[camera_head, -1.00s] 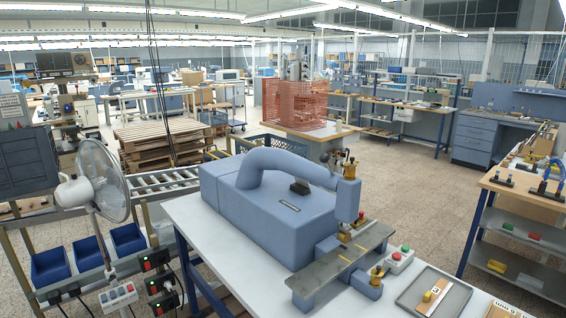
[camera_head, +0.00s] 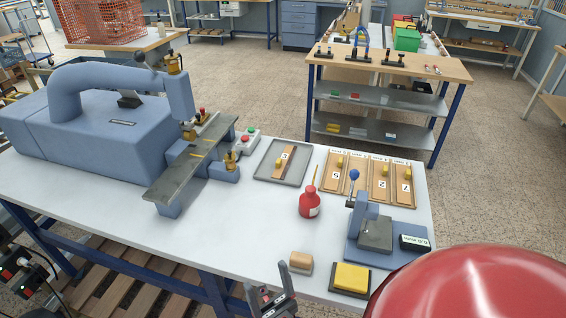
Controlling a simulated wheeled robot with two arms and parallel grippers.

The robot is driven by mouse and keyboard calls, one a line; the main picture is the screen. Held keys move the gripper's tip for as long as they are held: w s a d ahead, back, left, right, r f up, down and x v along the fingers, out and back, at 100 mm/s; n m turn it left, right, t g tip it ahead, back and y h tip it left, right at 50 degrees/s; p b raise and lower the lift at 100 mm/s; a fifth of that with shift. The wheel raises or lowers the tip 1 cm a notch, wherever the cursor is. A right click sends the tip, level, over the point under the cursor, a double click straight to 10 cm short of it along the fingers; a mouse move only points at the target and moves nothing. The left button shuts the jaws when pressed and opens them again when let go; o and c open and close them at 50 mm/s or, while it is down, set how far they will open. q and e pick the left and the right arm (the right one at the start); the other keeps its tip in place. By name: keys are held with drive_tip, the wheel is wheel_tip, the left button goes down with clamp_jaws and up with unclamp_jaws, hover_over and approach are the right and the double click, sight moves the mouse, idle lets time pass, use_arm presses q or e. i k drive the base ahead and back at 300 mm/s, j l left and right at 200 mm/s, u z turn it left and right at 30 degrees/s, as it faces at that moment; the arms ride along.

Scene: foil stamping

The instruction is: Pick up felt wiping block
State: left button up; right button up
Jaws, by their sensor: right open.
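A small tan wooden block with a grey lower layer (camera_head: 300,262), which looks like the felt wiping block, lies near the front edge of the white table (camera_head: 130,215). My right gripper (camera_head: 269,290) is at the bottom of the head view, just left of and nearer than the block. Its two fingers point up in the picture and are apart, with nothing seen between them. It does not appear to touch the block.
A yellow pad on a dark base (camera_head: 350,279) lies right of the block. Behind stand a red bottle (camera_head: 309,202), a small blue press (camera_head: 372,228) and a grey tray (camera_head: 262,172). The large blue stamping machine (camera_head: 100,140) fills the left. Bare tabletop lies between.

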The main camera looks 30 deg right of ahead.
sight(302, 264)
drive_tip(key=z, duration=1.15)
